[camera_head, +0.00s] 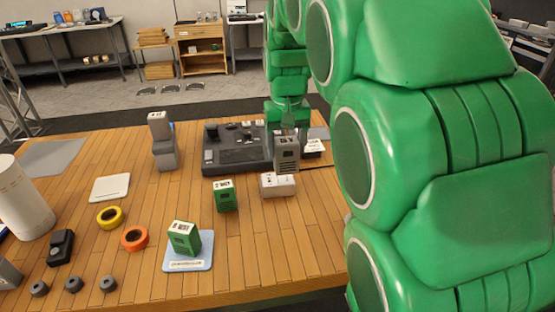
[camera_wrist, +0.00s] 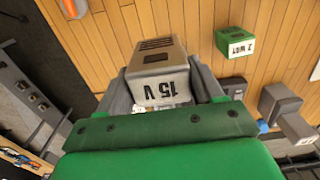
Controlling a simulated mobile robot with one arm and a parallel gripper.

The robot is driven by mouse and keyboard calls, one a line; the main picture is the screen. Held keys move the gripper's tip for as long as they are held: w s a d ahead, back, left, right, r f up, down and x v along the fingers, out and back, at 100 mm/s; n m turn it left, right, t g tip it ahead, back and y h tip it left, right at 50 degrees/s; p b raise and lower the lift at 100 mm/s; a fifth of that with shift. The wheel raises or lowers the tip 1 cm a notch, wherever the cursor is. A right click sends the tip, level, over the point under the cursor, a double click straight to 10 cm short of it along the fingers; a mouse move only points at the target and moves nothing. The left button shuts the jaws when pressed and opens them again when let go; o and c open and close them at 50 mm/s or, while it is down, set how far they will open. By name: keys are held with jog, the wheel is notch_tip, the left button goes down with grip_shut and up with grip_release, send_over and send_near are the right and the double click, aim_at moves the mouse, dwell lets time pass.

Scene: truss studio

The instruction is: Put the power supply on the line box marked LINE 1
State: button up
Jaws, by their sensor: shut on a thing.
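My gripper (camera_head: 287,132) is shut on a grey box-shaped power supply (camera_head: 286,158) with vent slots. In the wrist view my gripper (camera_wrist: 162,92) has a finger on each side of the power supply (camera_wrist: 160,70), whose label reads 15 V. In the head view it appears upright, just behind a white line box (camera_head: 278,188). I cannot tell if it touches anything below. A second white box (camera_head: 313,149) with a label stands behind to the right. I cannot read which box is marked LINE 1.
A dark console (camera_head: 232,160) stands left of my gripper. A green box (camera_head: 225,196) stands in front, and another green box (camera_head: 184,238) sits on a blue mat (camera_head: 205,262). A grey stand (camera_head: 165,155) carries a small device. Yellow (camera_head: 110,216) and orange (camera_head: 134,238) tape rolls lie left.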

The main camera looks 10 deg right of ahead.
jog(key=shift+w+a+f, duration=0.1)
jog(key=shift+w+f, duration=1.5)
jog(key=shift+f, duration=0.25)
jog(key=shift+w+a+f, duration=0.1)
jog(key=shift+w+f, duration=1.45)
jog(key=shift+f, duration=0.3)
jog(key=shift+w+f, duration=1.6)
jog(key=shift+f, duration=0.25)
jog(key=o, duration=1.3)
jog(key=shift+f, duration=0.1)
jog(key=shift+c, duration=0.2)
